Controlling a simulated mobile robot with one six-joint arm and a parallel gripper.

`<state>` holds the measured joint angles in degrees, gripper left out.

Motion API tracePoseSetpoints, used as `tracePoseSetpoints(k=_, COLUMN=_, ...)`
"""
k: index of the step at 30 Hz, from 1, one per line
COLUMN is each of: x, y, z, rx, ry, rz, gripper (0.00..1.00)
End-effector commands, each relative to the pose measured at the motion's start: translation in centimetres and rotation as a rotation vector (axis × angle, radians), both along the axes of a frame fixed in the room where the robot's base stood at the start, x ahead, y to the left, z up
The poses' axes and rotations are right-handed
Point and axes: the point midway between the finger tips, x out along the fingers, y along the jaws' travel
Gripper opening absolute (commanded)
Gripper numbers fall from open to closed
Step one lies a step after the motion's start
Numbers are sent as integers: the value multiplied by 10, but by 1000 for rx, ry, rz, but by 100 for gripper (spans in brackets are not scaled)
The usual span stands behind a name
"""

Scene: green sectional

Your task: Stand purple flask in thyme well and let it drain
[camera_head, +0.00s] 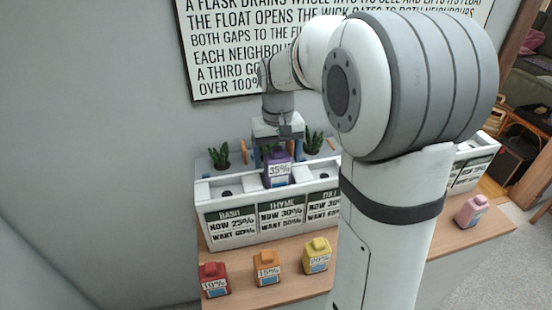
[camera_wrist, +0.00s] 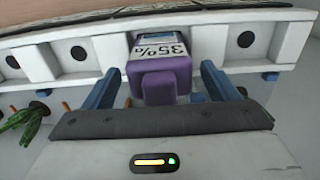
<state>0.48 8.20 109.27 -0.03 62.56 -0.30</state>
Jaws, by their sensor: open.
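The purple flask (camera_head: 277,170), labelled 35%, stands upright at the thyme well of the white planter (camera_head: 228,234), above the sign THYME, NOW 30%, WANT 50% (camera_head: 282,213). In the wrist view the purple flask (camera_wrist: 163,75) sits between my fingers, with its 35% label facing the planter's front. My gripper (camera_head: 273,150) is above and around the flask; in the wrist view its blue fingers (camera_wrist: 163,88) are spread, with a gap on each side of the flask. How deep the flask sits in the well is hard to tell.
Red 10% (camera_head: 214,280), orange 15% (camera_head: 266,268) and yellow 20% (camera_head: 317,256) flasks stand on the wooden bench in front. A pink flask (camera_head: 471,211) stands at right. Plants (camera_head: 219,155) rise behind the wells. My arm hides the planter's middle. A lettered board (camera_head: 240,60) hangs behind.

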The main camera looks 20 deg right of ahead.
Motion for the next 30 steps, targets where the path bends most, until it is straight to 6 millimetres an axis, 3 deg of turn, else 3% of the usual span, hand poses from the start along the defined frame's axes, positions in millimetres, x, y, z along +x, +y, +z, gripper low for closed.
tracePoseSetpoints(k=12, x=1, y=1, z=86, rx=0, ry=-5, rz=1, gripper=81)
tracePoseSetpoints(k=20, x=-4, y=1, z=108, rx=0, ry=-6, rz=1, gripper=81)
tracePoseSetpoints(k=25, x=-38, y=1, z=102, rx=0, ry=-50, rz=1, gripper=81)
tracePoseSetpoints(k=30, x=-98, y=0, z=78, rx=0, ry=-130, rz=0, gripper=81)
